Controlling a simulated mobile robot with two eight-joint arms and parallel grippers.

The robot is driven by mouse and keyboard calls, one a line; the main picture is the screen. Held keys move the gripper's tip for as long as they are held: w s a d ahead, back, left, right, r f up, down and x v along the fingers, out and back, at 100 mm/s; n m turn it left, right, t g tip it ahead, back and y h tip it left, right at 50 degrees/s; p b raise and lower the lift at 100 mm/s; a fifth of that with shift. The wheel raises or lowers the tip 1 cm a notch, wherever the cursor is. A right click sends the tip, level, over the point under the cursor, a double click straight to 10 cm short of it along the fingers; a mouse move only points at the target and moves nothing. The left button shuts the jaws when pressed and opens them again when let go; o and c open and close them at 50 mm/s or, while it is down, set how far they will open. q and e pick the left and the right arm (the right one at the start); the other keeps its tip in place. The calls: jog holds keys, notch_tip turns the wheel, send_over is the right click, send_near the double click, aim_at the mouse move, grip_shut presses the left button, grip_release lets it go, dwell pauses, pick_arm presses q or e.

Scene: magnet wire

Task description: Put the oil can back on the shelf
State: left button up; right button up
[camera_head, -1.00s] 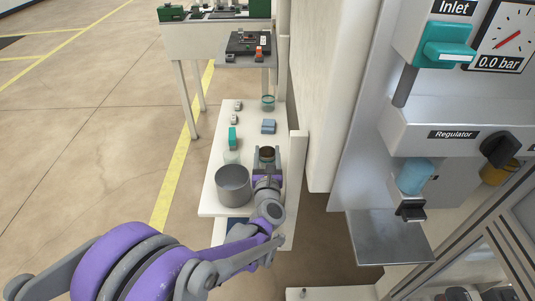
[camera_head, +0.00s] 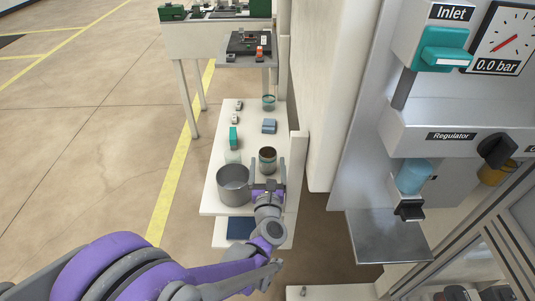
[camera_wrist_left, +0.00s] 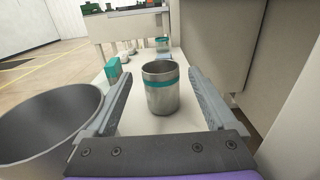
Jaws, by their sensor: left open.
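A grey metal can with a teal band, seemingly the oil can (camera_head: 267,160), stands upright on the white shelf (camera_head: 213,198). In the left wrist view the can (camera_wrist_left: 161,97) stands ahead of the palm, between the lines of the two fingers, with gaps on both sides. My left gripper (camera_head: 267,177) is open and empty, on the near side of the can. Its open fingers also show in the left wrist view (camera_wrist_left: 160,82). My right gripper is not in view.
A large grey pot (camera_head: 233,185) stands close left of my left gripper. A glass (camera_head: 233,157), a teal box (camera_head: 233,137), a blue block (camera_head: 269,126) and a teal-rimmed jar (camera_head: 268,102) stand farther along. A wall panel (camera_head: 299,155) bounds the shelf's right side.

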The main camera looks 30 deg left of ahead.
pick_arm(q)
jog(key=v, duration=0.6)
jog(key=shift+s+d, duration=0.2)
jog(key=shift+s, duration=0.15)
jog(key=shift+d+r+m+h, duration=0.1)
jog(key=shift+m+h, duration=0.2)
jog(key=d+m+h, duration=0.2)
jog(key=m, duration=0.2)
jog(key=d+r+m+t+h, duration=0.1)
jog(key=d+m+h, duration=0.1)
jog(key=m, duration=0.2)
jog(key=w+d+r+m+h, duration=0.1)
jog(key=d+m+h, duration=0.1)
jog(key=m, duration=0.2)
jog(key=shift+d+t, duration=0.35)
jog(key=shift+t, duration=0.05)
jog(key=s+d+f+m+g+h, duration=0.35)
jog(key=d+m+h, duration=0.2)
jog(key=m, duration=0.75)
jog(key=s+a+f+m+g+y, duration=0.1)
jog(key=s+f+m+g, duration=0.3)
jog(key=s+m, duration=0.4)
jog(key=s+a+f+m+g+y, duration=0.1)
jog(key=s+f+m+g, duration=0.3)
jog(key=s+m, duration=0.4)
jog(key=shift+s+a+m+g, duration=0.4)
jog(key=shift+s+a+g, duration=0.15)
jog(key=shift+s+a, duration=0.35)
